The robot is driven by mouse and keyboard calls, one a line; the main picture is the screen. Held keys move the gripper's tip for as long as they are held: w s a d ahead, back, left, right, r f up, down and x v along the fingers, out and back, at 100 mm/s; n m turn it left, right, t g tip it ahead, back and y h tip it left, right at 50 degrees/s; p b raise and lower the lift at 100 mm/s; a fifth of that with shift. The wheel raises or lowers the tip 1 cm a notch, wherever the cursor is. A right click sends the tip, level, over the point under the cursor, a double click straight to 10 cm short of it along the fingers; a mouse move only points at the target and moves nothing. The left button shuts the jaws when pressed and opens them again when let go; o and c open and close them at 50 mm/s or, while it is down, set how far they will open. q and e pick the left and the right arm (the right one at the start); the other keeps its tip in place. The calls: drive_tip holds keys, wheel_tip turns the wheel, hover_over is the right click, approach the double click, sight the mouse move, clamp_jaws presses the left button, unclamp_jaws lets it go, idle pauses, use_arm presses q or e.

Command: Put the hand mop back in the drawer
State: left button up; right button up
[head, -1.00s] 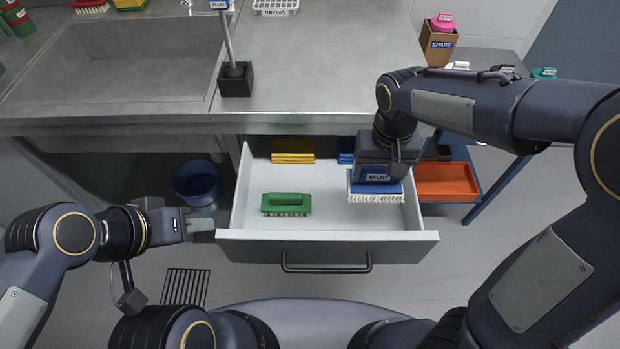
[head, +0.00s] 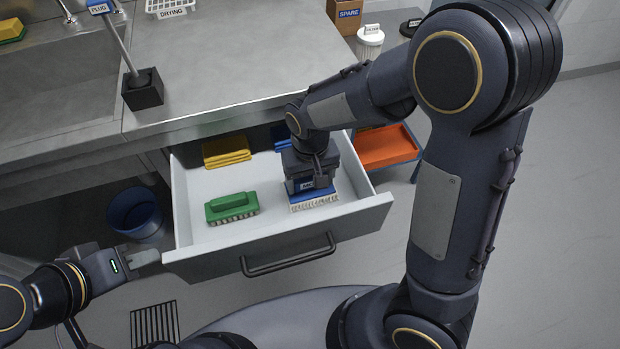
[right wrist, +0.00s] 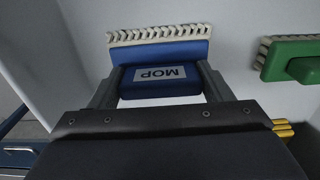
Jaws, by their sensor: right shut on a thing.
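The hand mop (head: 315,195) is a blue block with white bristles and a MOP label. It is inside the open drawer (head: 265,205), at the right side, bristles down. My right gripper (head: 312,180) reaches down from above, shut on the mop's blue handle. In the right wrist view the mop (right wrist: 160,52) sits between the two fingers (right wrist: 160,88). I cannot tell whether the bristles touch the drawer floor. My left gripper (head: 145,258) is empty outside the drawer's front left corner; its finger gap is unclear.
In the drawer, a green brush (head: 232,207) lies left of the mop, with yellow cloths (head: 227,151) at the back. A blue bucket (head: 136,213) stands left of the drawer. An orange tray (head: 386,146) is to the right. The counter (head: 235,65) overhangs the drawer's back.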

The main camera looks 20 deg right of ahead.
sight(310, 178)
drive_tip(key=o, duration=1)
drive_tip(key=shift+f, duration=0.1)
drive_tip(key=shift+r, duration=0.3)
wheel_tip(310, 178, up, 12)
drive_tip(key=p, duration=0.3)
drive_tip(key=s+d+r+m+t+y, duration=0.1)
drive_tip(key=s+d, duration=0.3)
drive_tip(key=s, duration=0.4)
drive_tip(key=s+d+r+m+t+y, duration=0.1)
drive_tip(key=s+d+t, duration=0.3)
drive_tip(key=s, duration=0.4)
drive_tip(key=shift+d+r+t+y, duration=0.3)
drive_tip(key=shift+d+r+y, duration=0.25)
drive_tip(key=shift+r+y, duration=0.3)
